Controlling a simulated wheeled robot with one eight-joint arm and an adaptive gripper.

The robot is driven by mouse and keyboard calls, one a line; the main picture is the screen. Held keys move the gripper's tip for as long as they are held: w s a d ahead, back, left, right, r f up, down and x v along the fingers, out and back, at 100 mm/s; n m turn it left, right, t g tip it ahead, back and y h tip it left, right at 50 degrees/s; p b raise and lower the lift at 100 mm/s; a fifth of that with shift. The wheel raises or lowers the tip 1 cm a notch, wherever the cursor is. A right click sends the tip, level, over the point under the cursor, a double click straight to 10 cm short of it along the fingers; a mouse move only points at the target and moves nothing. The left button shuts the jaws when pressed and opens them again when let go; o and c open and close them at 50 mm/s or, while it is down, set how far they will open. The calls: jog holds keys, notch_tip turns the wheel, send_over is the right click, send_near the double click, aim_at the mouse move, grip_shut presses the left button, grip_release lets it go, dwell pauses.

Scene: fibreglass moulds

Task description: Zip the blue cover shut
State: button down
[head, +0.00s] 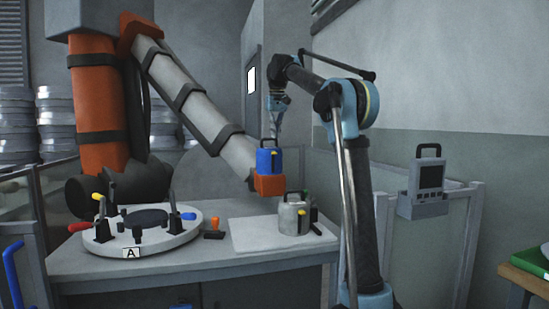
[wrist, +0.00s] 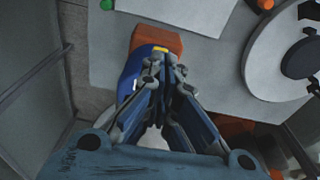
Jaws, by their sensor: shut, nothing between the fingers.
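The blue cover (head: 265,160) is wrapped around the end of the big grey and orange arm, just above an orange block (head: 269,186). A small yellow piece shows on its right side. In the wrist view the blue cover (wrist: 130,68) is partly hidden behind my fingers, with the yellow piece (wrist: 160,48) at its edge by the orange block. My gripper (head: 277,137) points down close above the cover. In the wrist view my gripper (wrist: 165,66) is shut and empty, its tips close to the yellow piece. I cannot tell touching from apart, nor see the zip line.
A grey bench (head: 215,258) carries a round white fixture (head: 110,245) with upright clamps at left. A silver can (head: 293,218) stands on a white sheet (head: 250,236) below the cover. The big arm (head: 188,98) slants across from the left. A railing is at right.

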aim_at(275, 152)
jog(key=shift+w+a+f, duration=0.1)
jog(key=shift+w+f, duration=0.05)
jog(key=shift+f, duration=1.4)
jog(key=shift+w+f, duration=0.15)
jog(key=shift+f, duration=1.4)
notch_tip(275, 152, down, 8)
jog(key=shift+s, duration=0.45)
jog(key=shift+r, duration=0.1)
jog(key=shift+s, duration=0.1)
jog(key=shift+s+d, duration=0.55)
jog(key=shift+s, duration=0.15)
jog(key=shift+s, duration=0.1)
